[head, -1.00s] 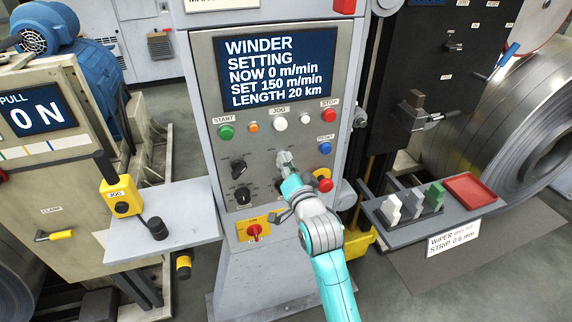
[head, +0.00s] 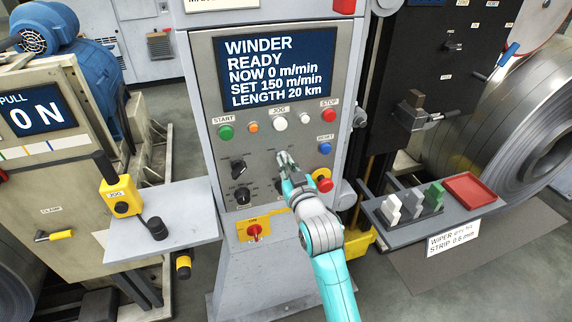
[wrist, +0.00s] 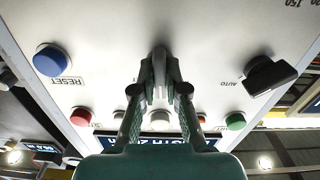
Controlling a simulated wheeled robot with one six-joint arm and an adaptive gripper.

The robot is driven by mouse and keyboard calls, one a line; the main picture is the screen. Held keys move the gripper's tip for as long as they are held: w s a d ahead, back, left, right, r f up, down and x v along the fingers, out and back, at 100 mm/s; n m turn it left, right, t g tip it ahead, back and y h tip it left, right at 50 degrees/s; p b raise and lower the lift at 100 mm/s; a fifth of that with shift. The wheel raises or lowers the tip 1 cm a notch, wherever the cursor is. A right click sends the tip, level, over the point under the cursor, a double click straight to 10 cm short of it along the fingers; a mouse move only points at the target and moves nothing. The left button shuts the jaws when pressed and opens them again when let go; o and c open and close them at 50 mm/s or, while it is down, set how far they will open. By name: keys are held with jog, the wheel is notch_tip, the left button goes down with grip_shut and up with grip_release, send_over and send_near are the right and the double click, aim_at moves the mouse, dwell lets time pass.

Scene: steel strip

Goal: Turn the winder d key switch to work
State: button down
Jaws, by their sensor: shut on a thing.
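The winder panel (head: 207,80) stands in the middle of the head view. Its screen (head: 278,68) reads WINDER READY, NOW 0 m/min, SET 150 m/min, LENGTH 20 km. My gripper (head: 284,158) is at the panel face, right of the upper black knob (head: 238,170). In the wrist view my gripper (wrist: 160,92) is shut on the key switch (wrist: 159,60), whose grey key stands between the fingertips. The key switch's labels are hidden by my gripper, so I cannot read its position there.
A blue reset button (head: 325,149) and a red emergency button (head: 325,185) are close to my gripper's right. A red and yellow switch (head: 254,231) is below. A grey shelf (head: 200,215) juts out left, and another shelf with wiper blocks (head: 432,197) juts out right.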

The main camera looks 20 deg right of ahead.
jog(key=n, duration=0.4)
jog(key=shift+n, duration=1.9)
jog(key=c, duration=1.2)
grip_release()
jog(key=s, duration=1.2)
